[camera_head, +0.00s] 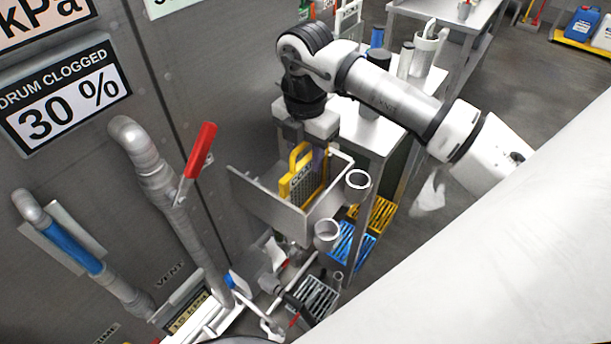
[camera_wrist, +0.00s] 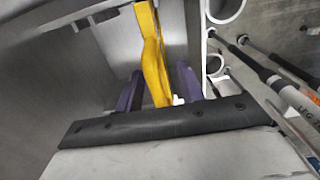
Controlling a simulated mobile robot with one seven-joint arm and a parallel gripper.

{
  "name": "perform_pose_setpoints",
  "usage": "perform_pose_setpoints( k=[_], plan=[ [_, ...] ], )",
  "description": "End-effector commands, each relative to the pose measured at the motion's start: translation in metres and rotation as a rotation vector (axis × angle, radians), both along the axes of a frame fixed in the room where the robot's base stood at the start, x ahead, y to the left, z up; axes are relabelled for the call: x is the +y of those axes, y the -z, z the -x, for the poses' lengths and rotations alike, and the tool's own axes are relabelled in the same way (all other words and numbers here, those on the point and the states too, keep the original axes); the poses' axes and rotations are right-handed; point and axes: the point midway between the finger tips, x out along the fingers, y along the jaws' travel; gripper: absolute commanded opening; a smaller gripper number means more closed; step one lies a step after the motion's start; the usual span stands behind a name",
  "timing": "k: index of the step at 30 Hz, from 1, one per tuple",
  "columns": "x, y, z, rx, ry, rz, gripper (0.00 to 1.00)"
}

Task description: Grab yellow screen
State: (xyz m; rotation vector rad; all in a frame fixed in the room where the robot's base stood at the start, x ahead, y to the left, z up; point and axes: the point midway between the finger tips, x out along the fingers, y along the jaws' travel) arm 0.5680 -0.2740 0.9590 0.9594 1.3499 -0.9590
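The yellow screen (camera_head: 289,187) stands upright in a grey metal bin (camera_head: 262,203) with an open top, its handle at the top. In the wrist view the yellow handle (camera_wrist: 152,58) rises between the two purple fingers of my gripper (camera_wrist: 160,92). The left finger is close beside the handle, and a gap shows between the handle and the right finger. My gripper looks open around it. In the head view my gripper (camera_head: 316,153) is over the bin, at the handle; its fingertips are partly hidden. The screen's lower part is hidden by the bin wall.
Two white-rimmed cups (camera_head: 358,181) sit at the bin's right side. A large pipe (camera_head: 160,180) with a red lever (camera_head: 200,150) stands to the left. A bench with bottles is behind. Blue (camera_head: 352,243) and yellow (camera_head: 381,213) racks lie lower right.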

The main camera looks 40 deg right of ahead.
Motion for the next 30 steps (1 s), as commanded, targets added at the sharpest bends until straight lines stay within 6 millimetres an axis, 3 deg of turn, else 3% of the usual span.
perform_pose_setpoints(
  k=[5,12,21,30],
  plan=[
    [0.000,0.017,0.000,-0.001,0.000,0.000,0.38],
    [0.000,0.019,0.000,0.000,0.000,0.001,0.38],
    [0.000,0.019,0.000,0.000,0.000,0.001,0.00],
    [0.000,0.018,0.000,-0.001,0.000,0.001,0.00]
  ],
)
